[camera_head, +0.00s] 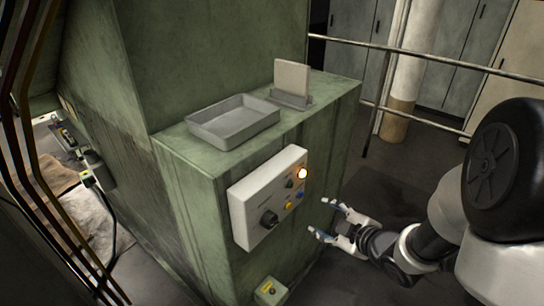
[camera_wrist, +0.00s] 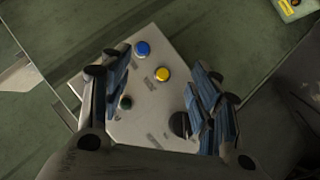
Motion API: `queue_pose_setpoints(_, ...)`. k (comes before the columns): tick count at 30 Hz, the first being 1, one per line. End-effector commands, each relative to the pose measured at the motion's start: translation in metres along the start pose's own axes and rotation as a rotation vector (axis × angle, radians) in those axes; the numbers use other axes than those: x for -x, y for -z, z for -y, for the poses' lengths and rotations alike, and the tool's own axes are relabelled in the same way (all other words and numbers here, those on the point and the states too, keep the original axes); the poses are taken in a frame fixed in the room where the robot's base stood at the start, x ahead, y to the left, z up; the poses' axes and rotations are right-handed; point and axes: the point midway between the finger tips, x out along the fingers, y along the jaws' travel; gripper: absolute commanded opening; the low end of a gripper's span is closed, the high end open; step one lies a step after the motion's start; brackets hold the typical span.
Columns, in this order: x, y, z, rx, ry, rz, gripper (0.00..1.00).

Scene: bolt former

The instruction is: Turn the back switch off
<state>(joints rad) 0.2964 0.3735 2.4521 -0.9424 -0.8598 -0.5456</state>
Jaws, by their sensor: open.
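A pale control panel (camera_head: 247,205) is on the side of the green machine body; it also fills the middle of the wrist view (camera_wrist: 140,125). No readable label shows which control is the back switch. My gripper (camera_head: 319,216) is open and empty, in front of the panel and to its right. In the wrist view its fingers flank the yellow button (camera_wrist: 162,74); the black knob (camera_wrist: 180,124) is partly hidden.
A grey tray (camera_head: 232,122) and an upright plate in a holder (camera_head: 291,84) stand on the machine's ledge (camera_head: 334,86). A small yellow-green box (camera_head: 270,291) sits low below the panel. Metal railings (camera_head: 440,64) run behind. The floor right of the machine is open.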

Motion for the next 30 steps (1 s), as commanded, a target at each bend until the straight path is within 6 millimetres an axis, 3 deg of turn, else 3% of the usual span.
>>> queue_pose_setpoints(1,-0.008,0.002,0.020,0.006,0.026,-0.094,0.57)
queue_pose_setpoints(3,-0.011,0.015,0.040,0.015,0.035,-0.242,0.57)
queue_pose_setpoints(9,0.005,0.042,0.070,-0.027,0.001,-0.546,0.57)
queue_pose_setpoints(16,0.011,0.056,0.075,-0.056,-0.028,-0.653,0.57)
queue_pose_setpoints(20,-0.004,0.070,0.074,-0.055,-0.025,-0.656,0.57)
queue_pose_setpoints(27,-0.051,0.106,0.071,-0.053,-0.025,-0.655,0.57)
queue_pose_setpoints(30,-0.047,0.106,0.067,-0.199,0.019,-0.648,0.57)
